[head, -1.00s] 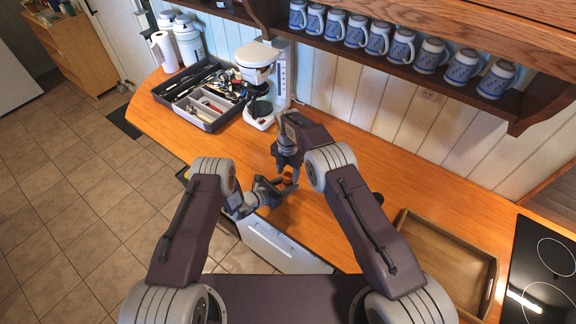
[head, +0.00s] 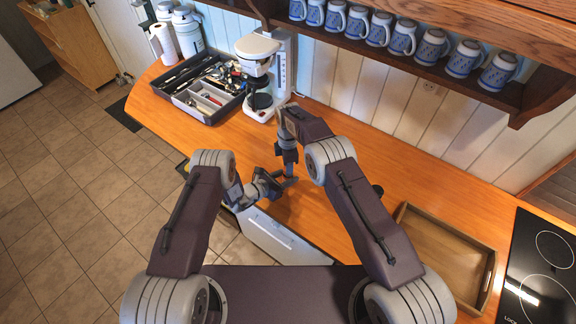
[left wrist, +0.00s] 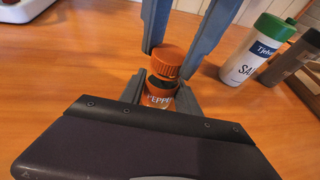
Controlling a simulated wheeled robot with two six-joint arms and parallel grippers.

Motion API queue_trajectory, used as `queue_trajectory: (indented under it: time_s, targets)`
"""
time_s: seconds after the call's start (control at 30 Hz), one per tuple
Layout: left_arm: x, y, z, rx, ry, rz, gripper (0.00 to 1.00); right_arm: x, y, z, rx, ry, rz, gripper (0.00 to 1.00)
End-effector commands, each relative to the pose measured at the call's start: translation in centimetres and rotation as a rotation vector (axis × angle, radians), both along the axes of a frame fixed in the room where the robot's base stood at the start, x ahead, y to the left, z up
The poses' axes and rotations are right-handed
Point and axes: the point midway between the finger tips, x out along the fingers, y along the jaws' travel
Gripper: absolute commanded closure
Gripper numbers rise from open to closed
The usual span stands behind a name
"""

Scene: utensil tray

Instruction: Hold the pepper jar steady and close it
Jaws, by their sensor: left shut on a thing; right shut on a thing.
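The pepper jar (left wrist: 160,98) stands upright in the left wrist view, with a label and an orange-red body. Its orange ribbed lid (left wrist: 167,60) sits over its top, with a dark band showing between lid and label. My left gripper (left wrist: 158,92) is shut around the jar's body from the near side. My right gripper (left wrist: 169,58) comes down from above and is shut on the lid, a finger on each side. In the head view my left gripper (head: 283,184) and right gripper (head: 288,176) meet near the counter's front edge and hide the jar.
A salt jar with a green lid (left wrist: 258,50) and a grey jar (left wrist: 294,58) stand to the right in the left wrist view. A wooden tray (head: 402,222) and cooktop (head: 545,260) lie right; a utensil tray (head: 205,115) and coffee maker (head: 262,75) stand behind left.

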Motion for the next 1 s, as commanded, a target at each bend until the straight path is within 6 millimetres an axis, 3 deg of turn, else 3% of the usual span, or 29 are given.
queue_trajectory:
  time_s: [0.6, 0.7, 0.8, 0.93, 0.97, 1.0]
  targets:
    - [0.0, 0.07, -0.09, 0.001, 0.002, 0.003, 1.0, -0.1, -0.02, -0.21, -0.002, 0.002, -2.094, 1.0]
    - [0.0, 0.07, -0.09, 0.001, 0.002, 0.003, 1.0, -0.11, -0.02, -0.23, -0.002, 0.002, -2.359, 1.0]
    - [0.01, 0.08, -0.09, 0.001, 0.002, 0.003, 1.0, -0.12, -0.01, -0.24, -0.003, 0.002, -2.519, 1.0]
    - [0.01, 0.07, -0.08, 0.001, 0.002, 0.003, 1.0, -0.12, 0.0, -0.24, -0.003, 0.002, -2.51, 1.0]
    - [0.01, 0.07, -0.08, 0.001, 0.002, 0.003, 1.0, -0.13, -0.01, -0.24, -0.003, 0.002, -2.51, 0.62]
    - [0.01, 0.07, -0.08, 0.001, 0.002, 0.003, 1.0, -0.12, 0.0, -0.24, -0.003, 0.002, -2.509, 0.51]
